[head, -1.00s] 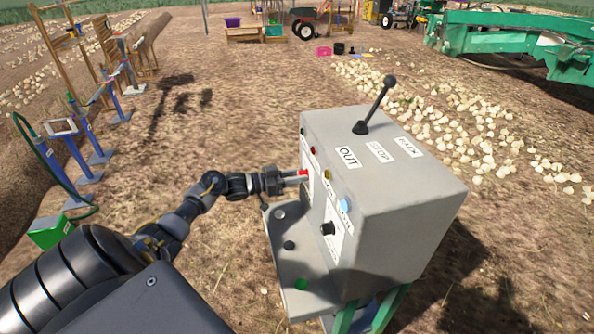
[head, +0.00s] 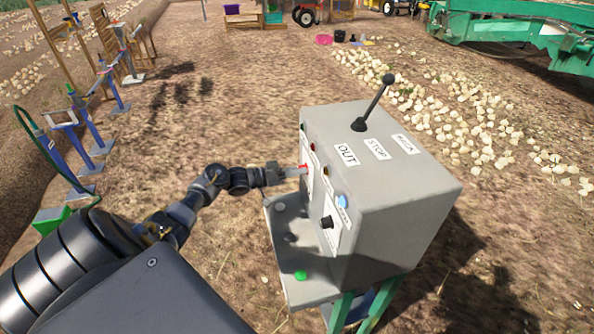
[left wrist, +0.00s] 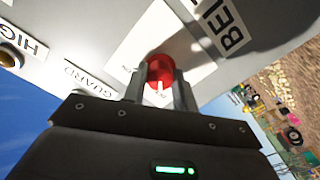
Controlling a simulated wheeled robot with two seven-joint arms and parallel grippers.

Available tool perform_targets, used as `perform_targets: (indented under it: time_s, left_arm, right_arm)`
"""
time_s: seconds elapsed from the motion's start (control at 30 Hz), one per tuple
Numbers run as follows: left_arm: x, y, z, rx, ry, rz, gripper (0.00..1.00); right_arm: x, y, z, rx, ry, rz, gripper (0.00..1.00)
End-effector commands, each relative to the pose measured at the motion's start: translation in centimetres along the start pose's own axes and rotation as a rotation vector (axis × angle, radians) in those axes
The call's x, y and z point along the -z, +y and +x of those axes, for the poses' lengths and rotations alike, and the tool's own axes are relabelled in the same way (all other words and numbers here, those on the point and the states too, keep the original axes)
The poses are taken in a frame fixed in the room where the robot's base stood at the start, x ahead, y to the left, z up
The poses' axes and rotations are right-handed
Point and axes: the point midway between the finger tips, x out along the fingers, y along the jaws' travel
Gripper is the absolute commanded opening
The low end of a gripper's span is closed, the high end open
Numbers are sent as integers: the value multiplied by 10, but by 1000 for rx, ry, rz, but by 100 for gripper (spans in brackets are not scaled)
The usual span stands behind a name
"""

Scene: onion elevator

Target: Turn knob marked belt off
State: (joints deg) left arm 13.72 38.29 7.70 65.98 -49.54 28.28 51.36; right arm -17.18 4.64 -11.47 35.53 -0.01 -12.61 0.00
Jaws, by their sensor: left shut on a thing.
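The control box (head: 390,170) is grey and stands on a green-legged stand in the middle of the head view. My left gripper (head: 294,171) is at its left-hand panel, shut on the red knob (head: 304,169). In the left wrist view the red knob (left wrist: 160,72) sits between the two fingers of my left gripper (left wrist: 160,80), on a white plate. A label starting "BEL" (left wrist: 222,20) is beside that plate. The knob's pointer and the plate's markings are mostly hidden by the fingers. My right gripper is not in view.
A black lever (head: 373,105) rises from the box top beside OUT, STOP and BACK labels. A black knob (head: 327,222), a blue button (head: 341,201) and a lower ledge with a green button (head: 301,275) are close by. Onions (head: 440,110) lie on the soil behind.

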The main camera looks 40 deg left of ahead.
Motion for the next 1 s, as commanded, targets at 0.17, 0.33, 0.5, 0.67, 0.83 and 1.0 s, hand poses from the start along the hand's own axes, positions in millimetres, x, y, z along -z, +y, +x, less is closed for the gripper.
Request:
perform_targets:
  time_s: [0.17, 0.33, 0.5, 0.67, 0.83, 1.0]
  left_arm:
    - [-1, 0, 0, 0, -2, -3, 5]
    - [-1, 0, 0, 0, -1, -2, 42]
    - [0, 0, 0, 0, -1, -1, 50]
    - [0, 0, 0, 0, -1, 0, 50]
    - [-3, -2, -16, 2, -2, 0, 50]
    - [-4, -2, -49, 2, -3, 0, 50]
  right_arm:
    - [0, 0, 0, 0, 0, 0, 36]
    - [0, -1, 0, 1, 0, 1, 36]
    - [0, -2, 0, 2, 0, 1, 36]
    - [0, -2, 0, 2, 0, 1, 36]
    - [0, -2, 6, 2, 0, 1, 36]
    - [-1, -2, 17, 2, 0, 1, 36]
